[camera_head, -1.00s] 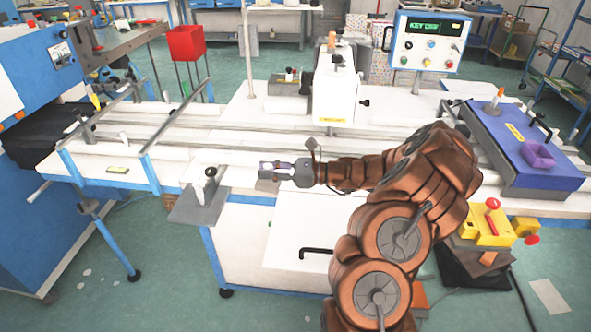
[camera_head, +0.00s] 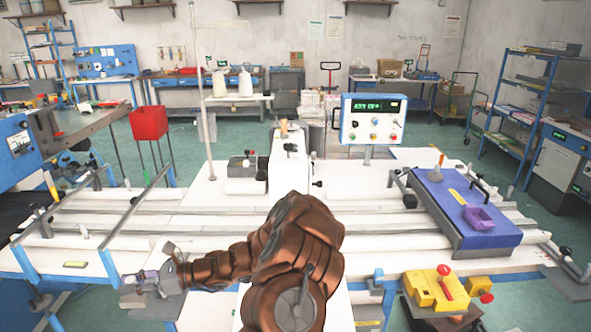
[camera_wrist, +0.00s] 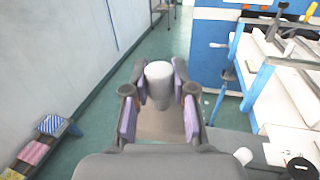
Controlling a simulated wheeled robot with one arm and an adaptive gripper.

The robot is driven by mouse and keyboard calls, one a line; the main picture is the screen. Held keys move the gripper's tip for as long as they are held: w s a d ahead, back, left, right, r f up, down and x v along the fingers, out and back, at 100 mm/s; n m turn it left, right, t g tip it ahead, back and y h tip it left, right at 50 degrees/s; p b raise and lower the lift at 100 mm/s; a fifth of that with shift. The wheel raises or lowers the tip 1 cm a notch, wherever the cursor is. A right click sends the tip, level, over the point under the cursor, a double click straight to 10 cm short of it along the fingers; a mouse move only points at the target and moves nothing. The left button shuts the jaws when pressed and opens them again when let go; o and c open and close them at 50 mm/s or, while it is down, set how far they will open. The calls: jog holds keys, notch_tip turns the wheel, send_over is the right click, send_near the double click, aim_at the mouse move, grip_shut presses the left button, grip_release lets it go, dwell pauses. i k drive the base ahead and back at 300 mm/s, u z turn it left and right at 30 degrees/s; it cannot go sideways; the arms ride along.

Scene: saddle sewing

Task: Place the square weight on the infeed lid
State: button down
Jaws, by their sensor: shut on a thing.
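My gripper (camera_wrist: 158,92) is shut on the pale grey, rounded knob (camera_wrist: 159,72) of a thing I take for the square weight. A flat brownish-grey square part (camera_wrist: 161,124) shows below the knob between the purple-padded fingers. A blue lid (camera_head: 440,196) with a yellow label, probably the infeed lid, lies on the right of the white machine table, far right of my gripper.
A control box (camera_head: 373,119) and a white post-like head (camera_head: 288,163) stand at the table's middle. A yellow block with red knobs (camera_head: 438,288) is at the lower right. Part of the blue lid's top is bare.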

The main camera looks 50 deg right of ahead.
aim_at(456, 201)
jog(key=u, duration=2.2)
jog(key=k, duration=2.2)
jog(key=z, duration=2.6)
